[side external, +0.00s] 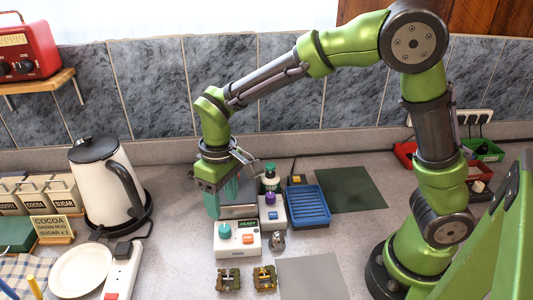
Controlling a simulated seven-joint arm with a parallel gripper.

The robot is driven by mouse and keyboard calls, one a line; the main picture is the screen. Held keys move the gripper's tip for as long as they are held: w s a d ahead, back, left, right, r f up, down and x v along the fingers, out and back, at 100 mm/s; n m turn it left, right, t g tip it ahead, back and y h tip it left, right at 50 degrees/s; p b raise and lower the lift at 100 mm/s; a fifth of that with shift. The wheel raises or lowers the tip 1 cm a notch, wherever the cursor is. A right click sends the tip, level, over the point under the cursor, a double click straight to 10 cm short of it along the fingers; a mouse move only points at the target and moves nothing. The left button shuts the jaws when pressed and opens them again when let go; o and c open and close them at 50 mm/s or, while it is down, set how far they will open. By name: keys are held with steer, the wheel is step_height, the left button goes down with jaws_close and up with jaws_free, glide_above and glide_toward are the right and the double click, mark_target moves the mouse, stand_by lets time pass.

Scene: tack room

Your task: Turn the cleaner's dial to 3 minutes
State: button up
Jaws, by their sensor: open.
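A low white unit (248,247) with a dark READY display and an orange button stands in front of a grey metal box (240,211); I take this to be the cleaner. Its teal dial (224,230) is at the front left; its setting is too small to read. My gripper (222,203) points down just above and behind the teal dial, with teal fingers, open and apparently empty. Whether a finger touches the unit cannot be told. A smaller white box (272,215) with a purple knob stands to the right.
A blue ribbed tray (308,207) and a dark green mat (350,190) lie to the right. A green-capped bottle (270,178) stands behind. Two small brassy parts (229,279) and a grey sheet (311,277) lie in front. A white kettle (97,185) and a power strip (122,272) are left.

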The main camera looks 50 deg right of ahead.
mark_target(224, 228)
step_height(224, 228, down, 8)
steer(key=shift+a+f, duration=0.1)
steer(key=shift+a, duration=0.05)
stand_by(0.3)
jaws_close()
steer(key=m, duration=0.5)
steer(key=shift+m, duration=0.3)
steer(key=m, duration=0.6)
steer(key=shift+a+t, duration=0.1)
steer(key=shift+t, duration=0.2)
stand_by(0.3)
